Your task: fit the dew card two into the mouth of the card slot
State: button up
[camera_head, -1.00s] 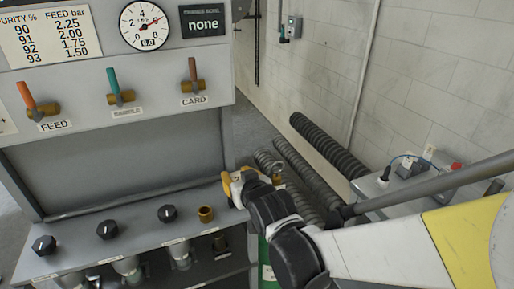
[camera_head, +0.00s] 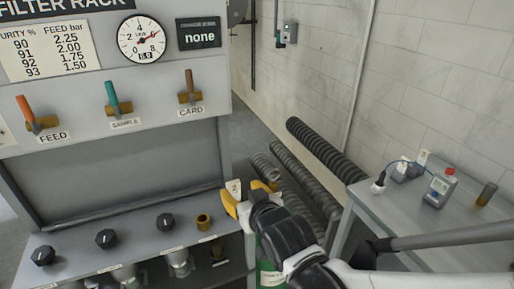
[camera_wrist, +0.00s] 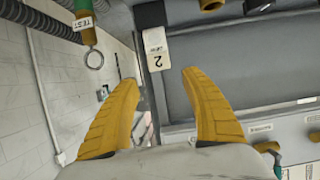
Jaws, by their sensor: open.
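Dew card two is a small pale card marked "2" (camera_wrist: 156,48). In the wrist view it lies just past my fingertips, between their lines and apart from both; in the head view it shows as a pale tag (camera_head: 234,187) at my gripper. Its far end meets a dark block (camera_wrist: 149,14), perhaps the card slot; how deep it sits cannot be told. My gripper (camera_wrist: 157,74) has its yellow fingers spread, with nothing clamped between them. In the head view my gripper (camera_head: 236,205) is at the right end of the rack's ledge and hides the spot below the card.
The filter rack (camera_head: 120,180) carries valves, knobs and a brass fitting (camera_head: 203,221); its display (camera_head: 198,37) reads "none". A green cylinder (camera_head: 268,270) stands below my gripper. Dark ribbed hoses (camera_head: 305,185) lie behind. A bench (camera_head: 400,210) with a meter (camera_head: 438,188) stands right.

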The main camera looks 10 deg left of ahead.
jog(key=s+d+m+g+h, duration=0.1)
jog(key=s+d, duration=0.3)
jog(key=d, duration=0.6)
jog(key=s+d+m+g+h, duration=0.2)
jog(key=s+d, duration=0.3)
jog(key=d, duration=0.5)
jog(key=s+d+m+g+h, duration=0.1)
jog(key=s+d+m+h, duration=0.2)
jog(key=d, duration=0.8)
jog(key=shift+s+r+g+h+p, duration=0.3)
jog(key=shift+s+h+p, duration=0.2)
jog(key=shift+s, duration=0.65)
jog(key=shift+f, duration=0.1)
